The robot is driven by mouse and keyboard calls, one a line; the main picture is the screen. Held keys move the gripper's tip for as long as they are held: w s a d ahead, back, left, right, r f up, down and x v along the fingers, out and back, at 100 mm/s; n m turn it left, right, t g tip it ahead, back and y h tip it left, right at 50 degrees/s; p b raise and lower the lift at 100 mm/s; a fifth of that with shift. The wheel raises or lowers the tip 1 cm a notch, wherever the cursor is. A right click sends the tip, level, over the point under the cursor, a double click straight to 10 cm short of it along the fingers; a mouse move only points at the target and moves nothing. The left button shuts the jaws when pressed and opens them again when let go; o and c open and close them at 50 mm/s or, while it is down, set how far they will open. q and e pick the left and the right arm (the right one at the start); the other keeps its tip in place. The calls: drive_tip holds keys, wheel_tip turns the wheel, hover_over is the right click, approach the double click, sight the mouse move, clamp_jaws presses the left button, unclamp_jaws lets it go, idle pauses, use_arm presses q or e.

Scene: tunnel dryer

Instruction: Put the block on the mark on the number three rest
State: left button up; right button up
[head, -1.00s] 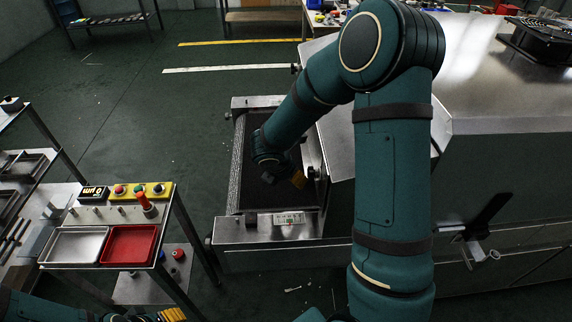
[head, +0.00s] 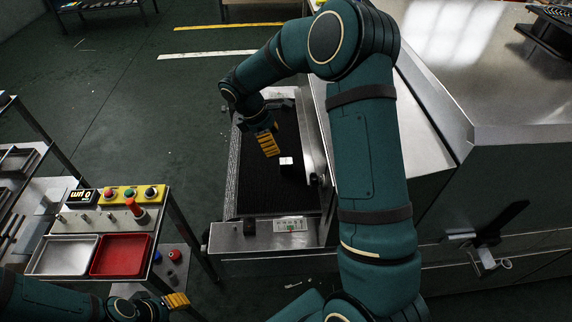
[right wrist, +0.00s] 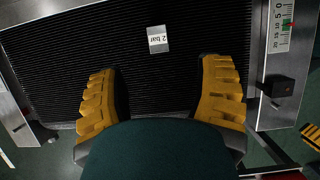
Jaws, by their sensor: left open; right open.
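A small grey block-like piece with a white label reading "2 bar" (right wrist: 157,40) lies on the black ribbed belt in the right wrist view; in the head view its bright top (head: 286,161) shows right of my right gripper. My right gripper (head: 267,143) is open and empty above the belt. In the right wrist view its yellow fingers (right wrist: 160,95) are spread, with the piece beyond the tips, between them. My left gripper (head: 176,300) is open at the bottom left, below the control stand. I cannot make out a number three rest or its mark.
The belt (head: 255,185) runs between metal side rails beside the steel dryer housing (head: 500,110). A scale plate (head: 290,224) and black box (head: 249,227) sit on the front frame. The stand at left carries a grey tray (head: 42,257), a red tray (head: 92,257) and buttons.

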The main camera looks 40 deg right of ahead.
sight(285, 161)
drive_tip(key=b+x, duration=0.1)
drive_tip(key=x, duration=0.6)
drive_tip(key=b+x, duration=0.1)
drive_tip(key=x, duration=0.3)
drive_tip(key=shift+w+a+f+b, duration=0.1)
drive_tip(key=shift+w+b, duration=0.15)
drive_tip(key=shift+b, duration=0.05)
clamp_jaws()
